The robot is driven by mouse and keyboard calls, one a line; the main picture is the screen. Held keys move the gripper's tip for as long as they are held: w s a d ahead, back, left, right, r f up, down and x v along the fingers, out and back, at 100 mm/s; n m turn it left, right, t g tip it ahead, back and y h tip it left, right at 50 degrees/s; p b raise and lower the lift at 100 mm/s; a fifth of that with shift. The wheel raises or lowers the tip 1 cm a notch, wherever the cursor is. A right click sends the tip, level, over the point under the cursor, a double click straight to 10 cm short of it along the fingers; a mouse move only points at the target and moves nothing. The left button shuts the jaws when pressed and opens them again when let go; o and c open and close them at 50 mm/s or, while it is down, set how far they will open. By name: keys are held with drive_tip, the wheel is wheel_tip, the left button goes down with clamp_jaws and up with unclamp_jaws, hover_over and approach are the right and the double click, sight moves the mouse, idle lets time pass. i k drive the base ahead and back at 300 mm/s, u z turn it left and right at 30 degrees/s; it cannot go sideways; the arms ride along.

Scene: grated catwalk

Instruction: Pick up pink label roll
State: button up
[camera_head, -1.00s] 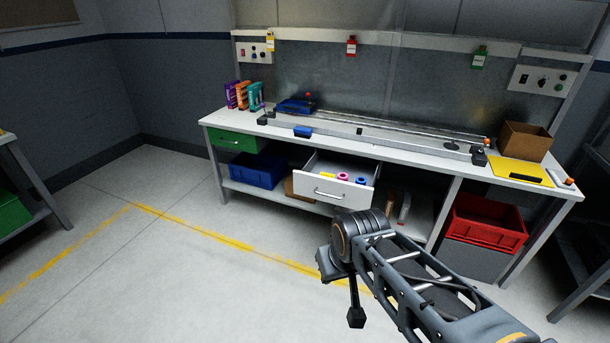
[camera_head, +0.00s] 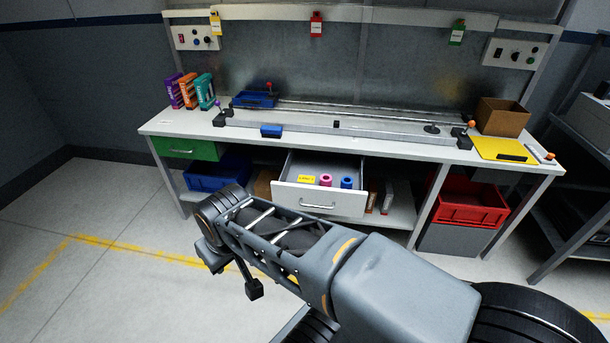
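The pink label roll (camera_head: 325,180) stands in the open white drawer (camera_head: 318,201) below the workbench top. A blue roll (camera_head: 346,183) stands just right of it, and a yellow label (camera_head: 306,179) is to its left. My gripper (camera_head: 254,290) appears as a dark end piece hanging below my arm, in front of the bench and lower left of the drawer. It is well apart from the roll. Its fingers cannot be made out, and I see nothing held.
The bench top (camera_head: 390,148) carries a long metal rail and a cardboard box (camera_head: 502,116). A closed green drawer (camera_head: 187,149) is at left. A blue bin (camera_head: 216,173) and red crate (camera_head: 469,201) sit below. The floor at left is clear.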

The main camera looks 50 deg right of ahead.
sight(326, 182)
drive_tip(key=z, duration=0.2)
drive_tip(key=i, duration=0.85)
drive_tip(key=z, duration=1.2)
drive_tip(key=i, duration=0.75)
drive_tip(key=z, duration=0.75)
